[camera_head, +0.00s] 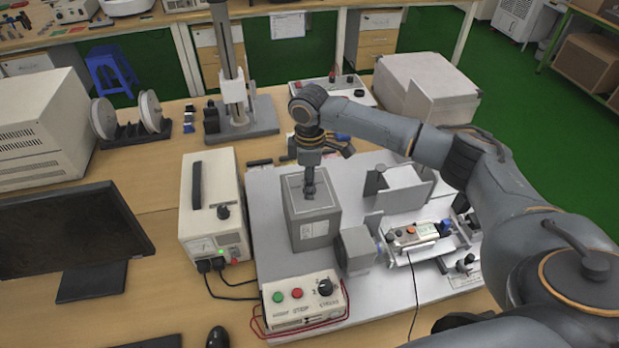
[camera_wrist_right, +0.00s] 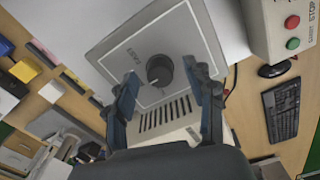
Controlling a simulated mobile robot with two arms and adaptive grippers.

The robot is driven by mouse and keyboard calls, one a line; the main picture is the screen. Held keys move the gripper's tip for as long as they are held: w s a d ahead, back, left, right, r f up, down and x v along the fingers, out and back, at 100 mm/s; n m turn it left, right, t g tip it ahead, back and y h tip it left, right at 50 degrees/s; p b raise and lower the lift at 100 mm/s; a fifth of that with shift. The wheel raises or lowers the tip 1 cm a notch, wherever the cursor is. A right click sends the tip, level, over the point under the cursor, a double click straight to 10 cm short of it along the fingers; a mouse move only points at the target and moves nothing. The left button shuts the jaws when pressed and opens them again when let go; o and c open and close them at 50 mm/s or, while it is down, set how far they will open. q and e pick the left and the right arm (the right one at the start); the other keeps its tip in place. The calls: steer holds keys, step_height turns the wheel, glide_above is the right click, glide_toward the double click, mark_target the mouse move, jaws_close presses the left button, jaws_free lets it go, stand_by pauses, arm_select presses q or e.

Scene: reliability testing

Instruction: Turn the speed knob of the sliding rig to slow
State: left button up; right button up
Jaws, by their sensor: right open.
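The speed knob (camera_wrist_right: 159,70) is a round black dial on the top plate of a grey box (camera_head: 314,228), which stands on the rig's light grey baseplate (camera_head: 262,190). In the right wrist view a pale mark shows on the knob's lower left edge, and a small printed label on the plate is too blurred to read surely. My right gripper (camera_head: 309,183) points down over the box top and hides most of the knob in the head view. Its fingers (camera_wrist_right: 161,73) are open, one on either side of the knob, with visible gaps. My left gripper is not in view.
Right of the box are a motor block (camera_head: 356,250) and the slide with a small panel (camera_head: 412,235). A control box (camera_head: 302,303) with green and red buttons and another black knob stands in front. A power supply (camera_head: 212,205) stands to the left.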

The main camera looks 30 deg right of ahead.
steer(key=shift+f, duration=0.2)
steer(key=shift+c, duration=0.4)
jaws_close()
